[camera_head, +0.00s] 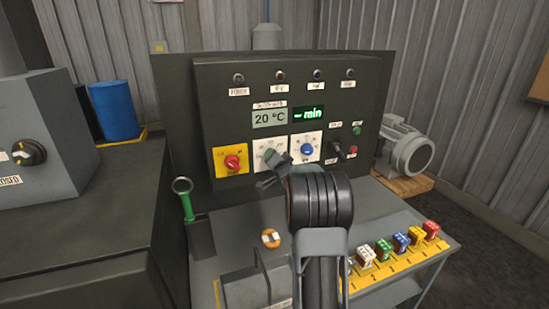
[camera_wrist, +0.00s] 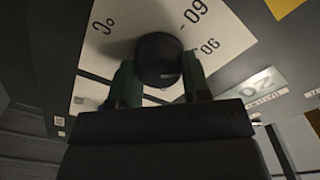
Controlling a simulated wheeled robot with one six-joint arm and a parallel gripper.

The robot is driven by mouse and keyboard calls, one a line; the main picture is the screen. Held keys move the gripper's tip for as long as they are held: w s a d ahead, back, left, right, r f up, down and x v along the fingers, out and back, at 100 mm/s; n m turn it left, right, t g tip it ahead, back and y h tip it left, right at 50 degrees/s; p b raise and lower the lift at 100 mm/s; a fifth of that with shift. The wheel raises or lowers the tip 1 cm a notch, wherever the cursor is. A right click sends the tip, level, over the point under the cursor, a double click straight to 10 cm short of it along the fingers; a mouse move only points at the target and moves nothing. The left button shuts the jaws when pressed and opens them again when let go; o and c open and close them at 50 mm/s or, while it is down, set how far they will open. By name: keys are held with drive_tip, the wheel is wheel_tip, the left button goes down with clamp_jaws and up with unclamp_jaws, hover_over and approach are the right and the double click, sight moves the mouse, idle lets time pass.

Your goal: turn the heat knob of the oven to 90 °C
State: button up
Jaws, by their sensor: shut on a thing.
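The oven control panel (camera_head: 215,100) faces me, and its temperature display (camera_head: 270,118) reads 20 °C. The heat knob is dark and round, and in the wrist view the knob (camera_wrist: 158,58) sits between the two fingers of my gripper (camera_wrist: 160,82). Around it is a white dial plate (camera_wrist: 120,20) with °C and the numbers 60 and 90, upside down in that view. In the head view my gripper (camera_head: 272,174) is shut at the white heat dial plate (camera_head: 267,147) and hides the knob. I cannot tell where the knob's pointer stands.
Close by are a red knob (camera_head: 232,162) on yellow, a blue knob (camera_head: 307,149) on white and a toggle lever (camera_head: 337,150). A motor (camera_head: 405,150) stands at right.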

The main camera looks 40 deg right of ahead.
drive_tip(key=o, duration=0.9)
drive_tip(key=b+v, duration=0.3)
drive_tip(key=v, duration=1)
drive_tip(key=shift+s+b, duration=0.3)
drive_tip(key=shift+s, duration=0.1)
